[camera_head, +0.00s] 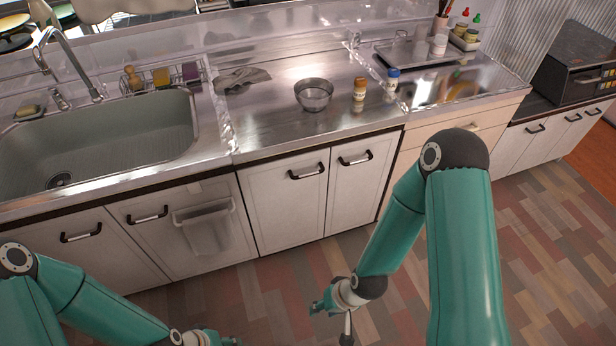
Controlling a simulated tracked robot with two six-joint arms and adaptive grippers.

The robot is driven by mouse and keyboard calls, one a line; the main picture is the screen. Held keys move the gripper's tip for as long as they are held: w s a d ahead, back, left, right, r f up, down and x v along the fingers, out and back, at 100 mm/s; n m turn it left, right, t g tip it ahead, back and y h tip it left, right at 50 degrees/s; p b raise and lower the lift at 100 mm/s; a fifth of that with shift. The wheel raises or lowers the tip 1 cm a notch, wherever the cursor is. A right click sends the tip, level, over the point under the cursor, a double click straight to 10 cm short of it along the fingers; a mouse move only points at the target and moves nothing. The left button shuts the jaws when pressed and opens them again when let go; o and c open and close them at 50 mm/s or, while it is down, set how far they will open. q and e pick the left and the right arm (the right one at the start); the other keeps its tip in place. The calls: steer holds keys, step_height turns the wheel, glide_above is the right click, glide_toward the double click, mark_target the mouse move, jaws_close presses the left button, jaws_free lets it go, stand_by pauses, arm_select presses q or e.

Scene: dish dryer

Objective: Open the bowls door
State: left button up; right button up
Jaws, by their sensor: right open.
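Several white cabinet doors with dark handles line the counter front, all shut. Two are the middle door (283,205) and the door to its right (358,188). No label tells me which is the bowls door. Plates (14,38) show at the top left edge, cut off by the frame. My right gripper (332,318) is open and empty above the floor, in front of the middle doors and apart from them. My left gripper (212,340) is at the bottom edge, mostly cut off, so its jaws cannot be judged.
The sink (105,140) is at left. The floor before the cabinets is clear.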

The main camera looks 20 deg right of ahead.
steer(key=w+d+f+m+t+b, duration=0.2)
steer(key=w+f+m+t+b, duration=0.25)
steer(key=w+b, duration=0.5)
steer(key=m+t+h+b, duration=0.3)
steer(key=m+t+b, duration=0.7)
steer(key=b, duration=0.9)
glide_toward(307, 175)
steer(key=w+f, duration=0.1)
steer(key=w, duration=0.6)
steer(key=w+f, duration=0.1)
steer(key=w, duration=0.2)
steer(key=shift+w+a+f+b, duration=0.2)
steer(key=shift+f+b, duration=0.1)
steer(key=shift+b, duration=0.1)
jaws_close()
